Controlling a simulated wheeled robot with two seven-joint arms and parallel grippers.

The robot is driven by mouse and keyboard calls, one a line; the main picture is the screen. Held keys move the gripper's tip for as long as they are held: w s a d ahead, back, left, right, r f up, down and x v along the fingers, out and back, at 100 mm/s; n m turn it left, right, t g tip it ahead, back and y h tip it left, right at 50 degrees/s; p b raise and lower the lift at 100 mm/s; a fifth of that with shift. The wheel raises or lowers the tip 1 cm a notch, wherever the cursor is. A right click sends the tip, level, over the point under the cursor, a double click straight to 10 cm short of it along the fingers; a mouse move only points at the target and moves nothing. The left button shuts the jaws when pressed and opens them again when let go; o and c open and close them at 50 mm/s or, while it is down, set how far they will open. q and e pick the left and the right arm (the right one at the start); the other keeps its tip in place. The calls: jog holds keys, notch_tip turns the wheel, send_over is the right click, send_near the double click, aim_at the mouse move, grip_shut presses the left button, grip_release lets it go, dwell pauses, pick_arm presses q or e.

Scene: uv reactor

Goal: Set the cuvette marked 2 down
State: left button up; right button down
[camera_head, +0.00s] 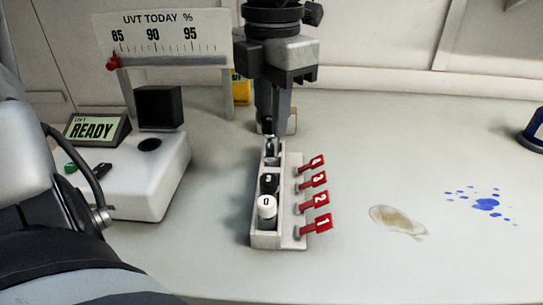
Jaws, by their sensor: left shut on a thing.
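My left gripper (269,127) points down over the far end of a narrow white rack (293,235). It is shut on a small cuvette (270,151), whose grey, partly clear body shows at the rack's far end. Its mark cannot be read, and I cannot tell whether its bottom is seated. A white-capped cuvette marked 0 (267,207) stands in the rack's near end. A dark-capped one marked 3 (268,183) stands just behind it. Red flags numbered 1 (322,222) to 4 (317,161) line the rack's right side, with 1 nearest. My right gripper is not in view.
A white reader (150,185) with a READY screen (92,128) stands at left. Its round dark opening (149,144) shows, with a black block (159,107) behind. A UVT scale (160,38) stands behind it. Blue spots (486,204) and a brown stain (398,221) mark the right table.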

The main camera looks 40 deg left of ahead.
aim_at(272, 152)
pick_arm(q)
notch_tip(272, 152, down, 7)
jog(key=shift+r, duration=0.15)
jog(key=shift+f+b, duration=0.3)
jog(key=shift+b, duration=0.3)
jog(key=o, duration=0.9)
jog(key=shift+r, duration=0.15)
jog(key=shift+o, duration=0.2)
notch_tip(272, 152, up, 12)
jog(key=shift+r+p, duration=0.2)
jog(key=shift+p, duration=0.85)
